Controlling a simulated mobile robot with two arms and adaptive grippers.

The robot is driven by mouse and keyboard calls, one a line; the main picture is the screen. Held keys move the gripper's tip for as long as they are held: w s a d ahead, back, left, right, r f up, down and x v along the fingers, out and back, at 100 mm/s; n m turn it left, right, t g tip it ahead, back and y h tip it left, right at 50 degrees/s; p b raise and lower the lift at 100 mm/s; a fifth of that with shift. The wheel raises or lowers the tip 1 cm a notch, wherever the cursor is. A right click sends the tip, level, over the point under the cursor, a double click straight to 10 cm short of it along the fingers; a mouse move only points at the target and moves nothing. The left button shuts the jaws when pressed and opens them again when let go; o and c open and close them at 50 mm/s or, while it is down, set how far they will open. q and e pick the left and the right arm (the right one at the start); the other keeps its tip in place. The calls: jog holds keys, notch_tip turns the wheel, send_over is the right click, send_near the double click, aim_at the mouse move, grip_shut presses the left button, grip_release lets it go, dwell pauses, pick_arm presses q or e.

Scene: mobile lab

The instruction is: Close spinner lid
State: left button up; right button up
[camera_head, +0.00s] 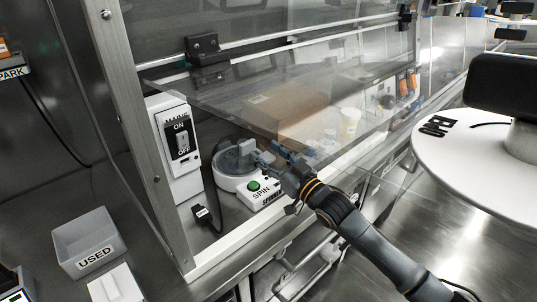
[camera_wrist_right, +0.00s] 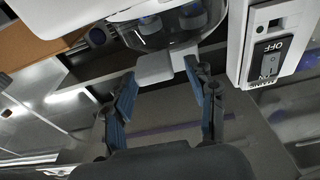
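The spinner is a round white machine (camera_head: 231,182) inside the glass-fronted cabinet, with a green button and the label SPIN on its front box. Its clear lid with a grey tab (camera_head: 245,149) is on the upper part; I cannot tell how far it stands open. My right gripper (camera_head: 266,152) is beside the lid on its right. In the right wrist view my right gripper (camera_wrist_right: 160,68) is open, with the grey tab (camera_wrist_right: 154,69) at and between its fingertips. Contact is unclear. The spinner's round clear part (camera_wrist_right: 165,28) shows above. My left gripper is not in view.
A white mains switch box (camera_head: 178,148) stands left of the spinner, with a black plug (camera_head: 205,216) in front. A cardboard box (camera_head: 290,110) is behind. The raised glass sash (camera_head: 245,95) hangs over my right gripper. A grey USED bin (camera_head: 88,240) sits outside at left.

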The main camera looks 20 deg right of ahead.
jog(key=shift+s, duration=0.2)
jog(key=v, duration=1.1)
jog(key=shift+s, duration=0.35)
jog(key=shift+d+f, duration=0.15)
